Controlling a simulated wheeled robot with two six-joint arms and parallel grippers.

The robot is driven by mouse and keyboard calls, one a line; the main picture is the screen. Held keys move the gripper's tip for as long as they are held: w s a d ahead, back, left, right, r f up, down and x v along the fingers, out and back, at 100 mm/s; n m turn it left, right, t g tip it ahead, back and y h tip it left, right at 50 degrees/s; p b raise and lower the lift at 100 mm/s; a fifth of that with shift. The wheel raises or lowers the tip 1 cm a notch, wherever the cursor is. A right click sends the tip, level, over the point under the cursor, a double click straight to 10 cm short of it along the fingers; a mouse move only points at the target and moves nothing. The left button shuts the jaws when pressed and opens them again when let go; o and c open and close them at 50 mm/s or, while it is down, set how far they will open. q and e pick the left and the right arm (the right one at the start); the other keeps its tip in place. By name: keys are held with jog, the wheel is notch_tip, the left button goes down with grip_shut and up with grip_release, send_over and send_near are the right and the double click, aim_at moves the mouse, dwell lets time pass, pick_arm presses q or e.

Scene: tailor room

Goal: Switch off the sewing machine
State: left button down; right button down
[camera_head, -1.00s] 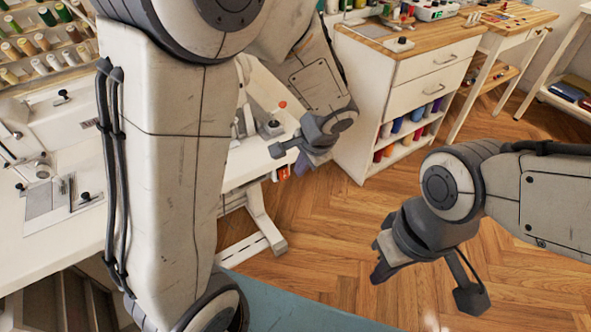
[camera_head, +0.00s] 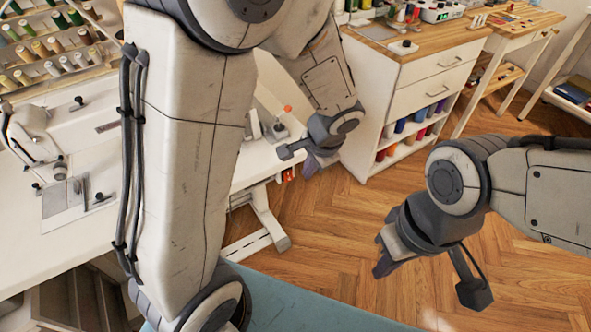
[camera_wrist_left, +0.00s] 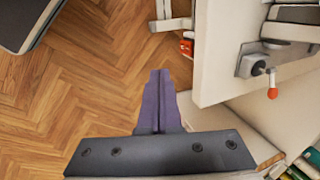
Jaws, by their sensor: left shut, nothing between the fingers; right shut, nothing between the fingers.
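The white sewing machine (camera_head: 88,118) stands on a white table (camera_head: 60,240) at the left of the head view, partly hidden behind my left arm. A lever with a red-orange tip (camera_head: 287,108) stands near the table's right end. In the left wrist view, this red-tipped lever (camera_wrist_left: 272,92) is on a metal plate, right of my fingers. My left gripper (camera_head: 311,168) is shut and empty, just off the table's right end; its purple fingers (camera_wrist_left: 157,102) are together over the floor, apart from the lever. My right gripper (camera_head: 380,258) is shut and empty over the floor.
A white drawer cabinet (camera_head: 405,95) with thread spools on its lower shelves stands beyond my left gripper. A wooden-topped table (camera_head: 515,22) is at the back right. Thread racks (camera_head: 45,55) are at the upper left. The wooden floor (camera_head: 320,230) between is clear.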

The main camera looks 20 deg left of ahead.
aim_at(292, 177)
pick_arm(q)
jog(key=shift+f, duration=0.1)
jog(key=w+a+f+b, duration=0.3)
jog(key=w+a+f, duration=0.1)
jog(key=f, duration=0.6)
jog(key=shift+w+a, duration=0.15)
jog(key=shift+a, duration=0.65)
jog(key=b, duration=0.3)
jog(key=shift+w+a+y, duration=0.1)
jog(key=shift+y, duration=0.2)
